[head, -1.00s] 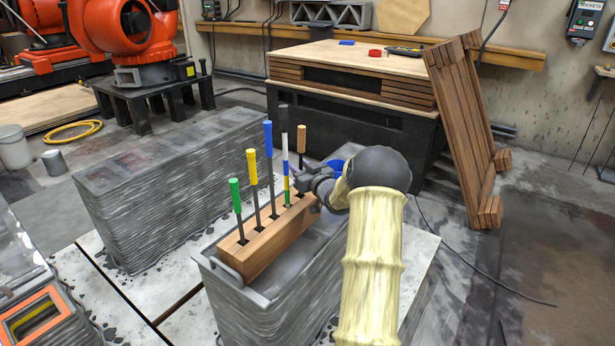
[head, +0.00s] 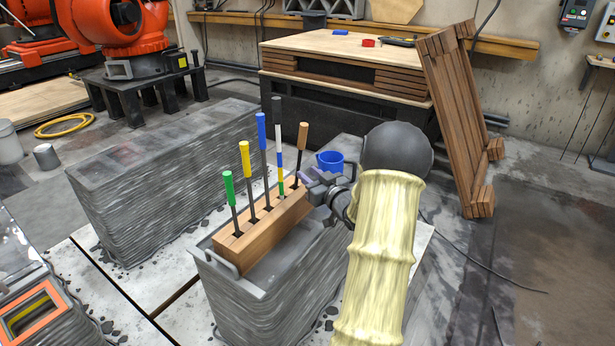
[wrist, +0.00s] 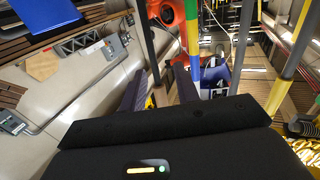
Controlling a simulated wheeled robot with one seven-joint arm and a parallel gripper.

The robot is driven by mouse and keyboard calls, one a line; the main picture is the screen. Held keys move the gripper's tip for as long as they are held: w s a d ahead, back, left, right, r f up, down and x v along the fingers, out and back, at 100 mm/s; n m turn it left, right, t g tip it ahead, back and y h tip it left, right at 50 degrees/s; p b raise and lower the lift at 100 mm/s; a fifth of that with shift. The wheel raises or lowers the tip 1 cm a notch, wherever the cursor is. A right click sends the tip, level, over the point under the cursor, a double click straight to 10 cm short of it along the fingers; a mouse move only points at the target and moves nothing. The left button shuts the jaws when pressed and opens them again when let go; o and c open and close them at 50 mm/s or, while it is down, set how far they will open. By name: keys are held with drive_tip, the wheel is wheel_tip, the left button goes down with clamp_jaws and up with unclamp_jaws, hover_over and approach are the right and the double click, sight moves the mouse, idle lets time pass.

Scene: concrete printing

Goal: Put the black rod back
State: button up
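A wooden block (head: 262,236) sits in a grey tray on top of a grey layered concrete piece. Rods with green (head: 229,188), yellow (head: 245,160) and blue (head: 262,131) handles stand upright in it. A rod with a black top (head: 277,109) and white, blue, yellow and green bands below stands towards the right end; its foot is at the block. A brown-handled rod (head: 302,137) leans slightly at the right end. My gripper (head: 314,188) is beside that end, close to the rods. In the wrist view its two dark fingers (wrist: 160,92) are apart; nothing is clearly clamped between them.
A blue cup (head: 333,162) stands right behind my gripper. A long layered concrete piece (head: 170,185) lies to the left. A workbench (head: 345,85) is behind, with wooden slats (head: 455,120) leaning on its right. The floor to the right is mostly clear, with a thin cable.

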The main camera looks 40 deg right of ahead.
drive_tip(key=s+a+f+g, duration=0.15)
drive_tip(key=a+g, duration=0.25)
drive_tip(key=a, duration=0.5)
drive_tip(key=s+a+f+g, duration=0.15)
drive_tip(key=a+g, duration=0.25)
drive_tip(key=a, duration=0.5)
drive_tip(key=s+a+f+g, duration=0.1)
drive_tip(key=s+a+g, duration=0.2)
drive_tip(key=s+a, duration=0.4)
drive_tip(key=s+a+f+g+y, duration=0.1)
drive_tip(key=s+a+g, duration=0.3)
drive_tip(key=s+a, duration=0.4)
drive_tip(key=s+f, duration=0.1)
drive_tip(key=s, duration=0.2)
drive_tip(key=shift+s+a+f+n, duration=0.2)
drive_tip(key=shift+s+a+n, duration=0.1)
drive_tip(key=shift+n, duration=0.1)
drive_tip(key=shift+c, duration=0.4)
